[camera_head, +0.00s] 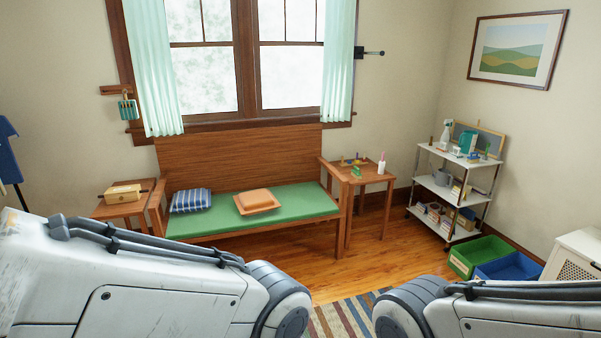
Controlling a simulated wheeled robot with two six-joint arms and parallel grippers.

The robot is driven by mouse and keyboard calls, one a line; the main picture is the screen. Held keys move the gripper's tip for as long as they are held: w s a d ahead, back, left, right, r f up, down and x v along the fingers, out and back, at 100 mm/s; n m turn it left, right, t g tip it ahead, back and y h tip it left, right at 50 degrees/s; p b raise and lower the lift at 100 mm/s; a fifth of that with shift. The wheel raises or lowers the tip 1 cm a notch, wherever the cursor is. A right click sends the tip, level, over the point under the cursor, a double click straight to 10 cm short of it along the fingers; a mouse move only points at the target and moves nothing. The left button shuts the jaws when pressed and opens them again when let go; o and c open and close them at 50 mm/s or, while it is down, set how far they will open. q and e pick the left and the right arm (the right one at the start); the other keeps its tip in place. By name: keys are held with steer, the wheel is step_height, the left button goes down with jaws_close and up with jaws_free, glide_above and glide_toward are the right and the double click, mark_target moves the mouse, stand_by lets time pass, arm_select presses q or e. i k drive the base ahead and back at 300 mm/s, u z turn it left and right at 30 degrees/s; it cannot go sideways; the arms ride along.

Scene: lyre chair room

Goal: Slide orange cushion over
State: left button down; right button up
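An orange cushion (257,201) lies flat on the green seat pad of the wooden bench (300,202), near the middle of the seat. A blue striped cushion (191,200) lies to its left at the bench's left end, with a gap of green pad between them. My two arms fill the lower left and lower right of the view, well in front of the bench. Neither gripper shows in the view, and neither is seen touching the cushions.
A side table (122,208) with a wooden box stands left of the bench. Another side table (358,175) with small items stands right of it. A white shelf cart (445,193) and green and blue bins (478,255) stand further right. Green pad is bare right of the orange cushion.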

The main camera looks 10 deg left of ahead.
mark_target(257, 202)
steer(key=u, duration=0.75)
steer(key=i, duration=1.85)
steer(key=u, duration=0.45)
steer(key=i, duration=1.9)
steer(key=z, duration=0.7)
steer(key=i, duration=0.8)
steer(key=z, duration=0.25)
